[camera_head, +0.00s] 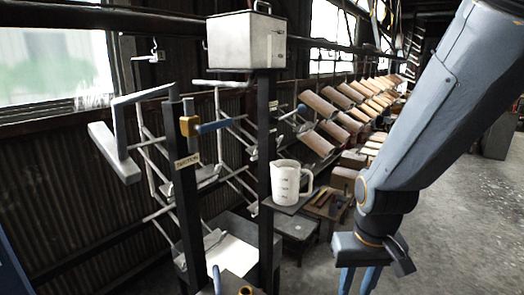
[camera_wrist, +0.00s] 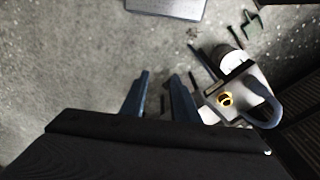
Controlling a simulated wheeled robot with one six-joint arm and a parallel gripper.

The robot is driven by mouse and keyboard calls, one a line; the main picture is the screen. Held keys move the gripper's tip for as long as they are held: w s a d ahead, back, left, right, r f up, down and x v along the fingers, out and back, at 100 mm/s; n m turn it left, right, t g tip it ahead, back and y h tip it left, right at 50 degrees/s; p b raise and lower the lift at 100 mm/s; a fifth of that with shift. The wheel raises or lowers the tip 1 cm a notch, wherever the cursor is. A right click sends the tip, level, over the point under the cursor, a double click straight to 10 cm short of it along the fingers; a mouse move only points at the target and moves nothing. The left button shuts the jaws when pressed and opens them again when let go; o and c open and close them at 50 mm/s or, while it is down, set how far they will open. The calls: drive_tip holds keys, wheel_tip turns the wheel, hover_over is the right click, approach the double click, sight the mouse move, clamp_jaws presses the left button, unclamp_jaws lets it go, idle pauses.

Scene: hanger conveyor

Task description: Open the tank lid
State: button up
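The tank (camera_head: 246,42) is a pale metal box on top of a dark post, high in the middle of the head view. Its lid (camera_head: 262,8) has a loop handle and appears shut on the box. My gripper (camera_head: 358,283) hangs low at the right, pointing down, well below and to the right of the tank. In the wrist view its two blue fingers (camera_wrist: 158,85) stand apart with nothing between them. I cannot make out the tank for sure in the wrist view.
A white measuring jug (camera_head: 286,183) stands on a small shelf below the tank. A blue lever (camera_head: 213,127) and pale frame parts (camera_head: 115,150) stick out at the left. Hanging panels (camera_head: 350,95) line the wall. Concrete floor (camera_head: 440,200) at the right is mostly clear.

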wheel_tip(320, 180, down, 9)
drive_tip(key=b, duration=0.9)
drive_tip(key=shift+w+a+g, duration=0.2)
drive_tip(key=shift+w+g, duration=0.2)
drive_tip(key=shift+d, duration=0.15)
